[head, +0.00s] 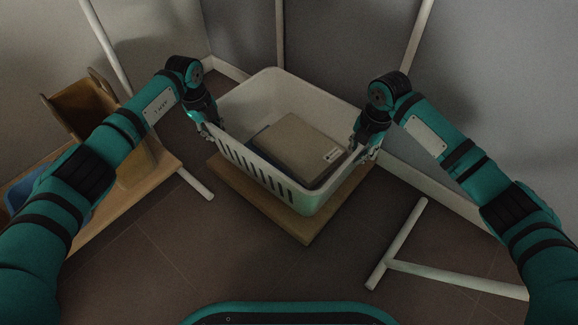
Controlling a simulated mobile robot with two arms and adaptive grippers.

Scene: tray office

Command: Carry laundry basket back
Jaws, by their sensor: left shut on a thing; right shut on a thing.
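A white laundry basket (262,180) with slotted sides is in the middle of the head view, over a low wooden board (306,236). I cannot tell whether it rests on the board or hangs just above it. Inside lie a grey-beige box or folder (296,146) with a small label and a darker flat item partly under it. My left gripper (209,129) is shut on the basket's left rim. My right gripper (367,152) is shut on its right rim. The fingertips are small and partly hidden by the rim.
A wooden bench (152,170) with a wooden holder (85,108) and a blue item (22,190) stands at the left. A white T-shaped stand foot (395,250) lies on the floor at the right. Walls close in behind the basket. Floor in front is clear.

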